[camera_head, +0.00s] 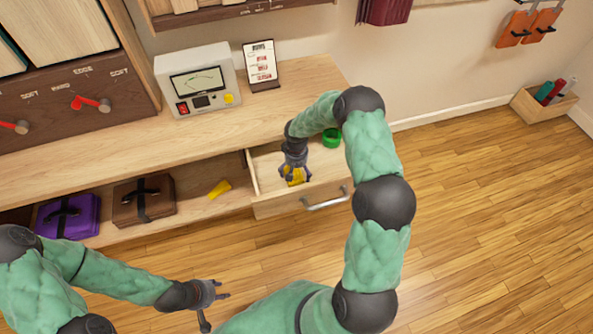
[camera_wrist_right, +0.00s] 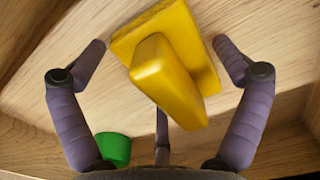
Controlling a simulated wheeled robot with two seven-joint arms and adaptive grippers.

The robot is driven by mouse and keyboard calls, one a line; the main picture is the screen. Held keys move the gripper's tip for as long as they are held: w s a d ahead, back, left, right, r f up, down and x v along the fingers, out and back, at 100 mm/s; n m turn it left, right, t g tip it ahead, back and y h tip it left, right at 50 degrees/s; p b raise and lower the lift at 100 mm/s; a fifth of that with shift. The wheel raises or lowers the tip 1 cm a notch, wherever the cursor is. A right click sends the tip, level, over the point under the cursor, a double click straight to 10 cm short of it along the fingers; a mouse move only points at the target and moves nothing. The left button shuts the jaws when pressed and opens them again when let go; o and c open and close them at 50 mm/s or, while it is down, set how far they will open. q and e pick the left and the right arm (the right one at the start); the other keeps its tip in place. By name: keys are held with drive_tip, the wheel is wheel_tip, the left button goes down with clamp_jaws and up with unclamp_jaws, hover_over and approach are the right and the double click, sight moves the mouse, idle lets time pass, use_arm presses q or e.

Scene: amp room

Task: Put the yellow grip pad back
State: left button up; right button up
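The yellow grip pad (camera_head: 295,176), a flat plate with a raised block handle, lies in the open drawer (camera_head: 277,205). In the right wrist view the pad (camera_wrist_right: 172,72) sits between the spread fingers of my right gripper (camera_head: 294,172), with gaps visible on both sides. My right gripper is open, reaching down into the drawer, and partly hides the pad in the head view. Another yellow piece (camera_head: 219,189) lies on the lower shelf left of the drawer. My left gripper (camera_head: 220,296) is open and empty, out over the floor in front of the shelf.
A green round object (camera_head: 331,138) is in the drawer behind my right gripper. Purple (camera_head: 68,217) and brown (camera_head: 144,199) cases stand on the lower shelf. A meter box (camera_head: 197,82) and a card stand (camera_head: 262,66) are on the counter.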

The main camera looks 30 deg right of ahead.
drive_tip(key=shift+r, duration=0.1)
drive_tip(key=shift+r, duration=0.25)
wheel_tip(320, 180, up, 12)
drive_tip(key=p, duration=0.4)
drive_tip(key=shift+f, duration=0.15)
